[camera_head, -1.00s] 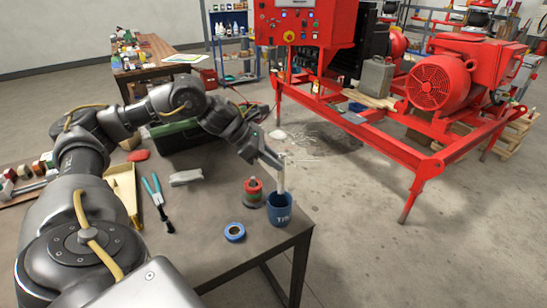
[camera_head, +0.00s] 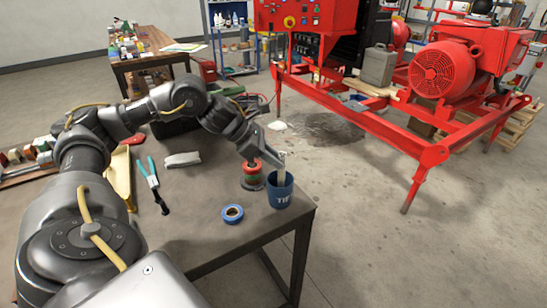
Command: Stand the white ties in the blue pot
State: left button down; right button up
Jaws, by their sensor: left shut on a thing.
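The blue pot (camera_head: 279,194) stands upright near the right corner of the workbench, with white lettering on its side. The white ties (camera_head: 282,174) are a narrow upright bundle whose lower end is inside the pot's mouth. The pot's wall hides that lower end, so I cannot tell whether it touches the bottom. My left gripper (camera_head: 281,160) is above the pot, shut on the upper part of the white ties. My right gripper does not show.
A blue tape roll (camera_head: 232,213) lies left of the pot, and a red and green spool stack (camera_head: 252,175) stands just behind it. Pliers with teal handles (camera_head: 149,173) and a grey-white block (camera_head: 183,159) lie further left. The bench front is clear.

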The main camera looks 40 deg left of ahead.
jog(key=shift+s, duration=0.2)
pick_arm(q)
jog(key=c, duration=1.3)
grip_release()
jog(key=shift+c, duration=0.2)
jog(key=shift+o, duration=0.8)
jog(key=p+v, duration=0.2)
jog(key=v, duration=0.9)
jog(key=shift+p, duration=0.3)
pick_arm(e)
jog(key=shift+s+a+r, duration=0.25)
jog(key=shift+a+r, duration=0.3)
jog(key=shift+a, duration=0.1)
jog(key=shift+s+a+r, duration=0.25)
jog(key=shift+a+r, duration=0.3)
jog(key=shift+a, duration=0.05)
pick_arm(q)
jog(key=shift+f, duration=0.1)
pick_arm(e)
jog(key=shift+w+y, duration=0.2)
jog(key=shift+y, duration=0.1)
